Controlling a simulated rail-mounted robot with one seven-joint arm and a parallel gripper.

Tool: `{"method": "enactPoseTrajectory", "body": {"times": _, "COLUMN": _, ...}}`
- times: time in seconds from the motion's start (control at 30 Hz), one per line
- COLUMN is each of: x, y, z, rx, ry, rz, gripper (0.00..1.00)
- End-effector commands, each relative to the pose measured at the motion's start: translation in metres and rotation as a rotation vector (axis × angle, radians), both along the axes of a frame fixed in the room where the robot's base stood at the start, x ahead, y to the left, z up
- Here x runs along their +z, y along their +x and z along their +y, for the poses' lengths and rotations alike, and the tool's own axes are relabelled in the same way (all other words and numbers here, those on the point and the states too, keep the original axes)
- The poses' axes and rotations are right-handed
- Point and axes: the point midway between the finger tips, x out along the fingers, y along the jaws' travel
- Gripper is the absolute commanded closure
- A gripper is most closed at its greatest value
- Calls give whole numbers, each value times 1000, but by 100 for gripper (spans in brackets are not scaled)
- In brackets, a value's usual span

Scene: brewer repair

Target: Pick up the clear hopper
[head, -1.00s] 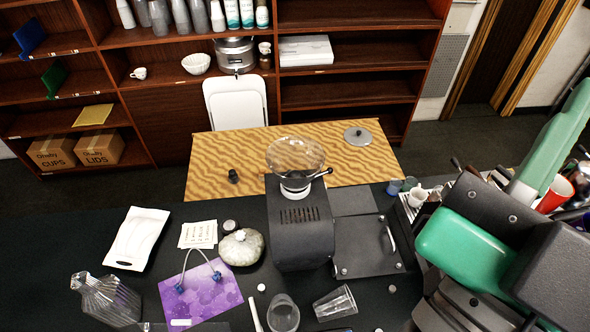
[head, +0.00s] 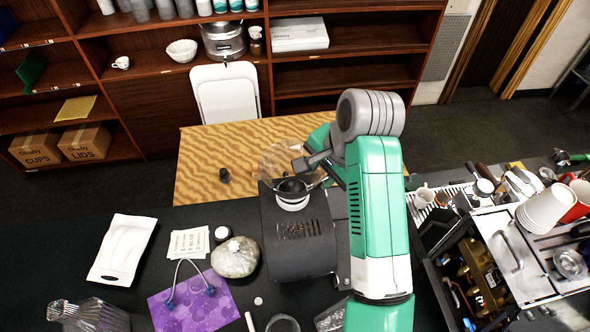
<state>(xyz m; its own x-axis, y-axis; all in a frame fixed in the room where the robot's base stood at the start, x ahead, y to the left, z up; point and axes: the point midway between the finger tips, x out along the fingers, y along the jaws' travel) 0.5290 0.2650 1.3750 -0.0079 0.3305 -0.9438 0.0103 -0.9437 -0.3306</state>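My wrist and arm hide the hopper's right part and the handle side. The fingers are small and dark against the hopper, so their opening and any contact with the rim cannot be made out.
A patterned wooden table (head: 215,150) with a small black knob (head: 224,174) stands behind the grinder. A stone-like round jar (head: 235,257), a purple bag (head: 190,305) and a white pouch (head: 122,248) lie left. An open-topped machine (head: 500,255) stands right.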

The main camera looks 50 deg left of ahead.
Motion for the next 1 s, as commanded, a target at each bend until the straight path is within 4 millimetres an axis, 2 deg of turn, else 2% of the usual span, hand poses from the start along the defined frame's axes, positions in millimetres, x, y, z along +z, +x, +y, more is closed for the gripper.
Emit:
{"method": "enactPoseTrajectory", "body": {"times": 0.1, "x": -3, "y": 0, "z": 1, "rx": 0, "ry": 0, "rz": 1, "gripper": 72}}
{"method": "enactPoseTrajectory", "body": {"times": 0.43, "x": -30, "y": 0, "z": 10, "rx": 0, "ry": 2, "rz": 0, "gripper": 72}}
{"method": "enactPoseTrajectory", "body": {"times": 0.6, "x": -60, "y": -1, "z": 18, "rx": 2, "ry": 1, "rz": -2, "gripper": 72}}
{"method": "enactPoseTrajectory", "body": {"times": 0.7, "x": -71, "y": 0, "z": 22, "rx": 2, "ry": 2, "rz": -3, "gripper": 72}}
{"method": "enactPoseTrajectory", "body": {"times": 0.93, "x": -75, "y": 0, "z": 23, "rx": 2, "ry": 3, "rz": -4, "gripper": 72}}
{"method": "enactPoseTrajectory", "body": {"times": 1.0, "x": -75, "y": 0, "z": 23, "rx": 2, "ry": 3, "rz": -4, "gripper": 84}}
